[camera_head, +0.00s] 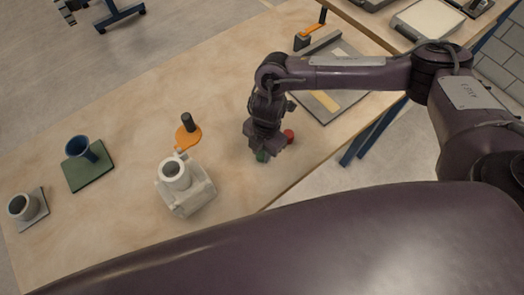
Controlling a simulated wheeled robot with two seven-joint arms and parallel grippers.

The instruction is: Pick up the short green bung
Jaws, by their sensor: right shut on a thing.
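The short green bung (262,156) is at the fingertips of my right gripper (262,150), low over the wooden table or on it; I cannot tell which. The gripper is shut on the bung and hides most of it. My right arm reaches in from the right side of the view. A red piece (289,136) sits just right of the gripper, close to it. My left gripper is not in view.
A pale grey device with an upright cup (190,187) stands left of the gripper. A framed board (325,101) lies behind my arm.

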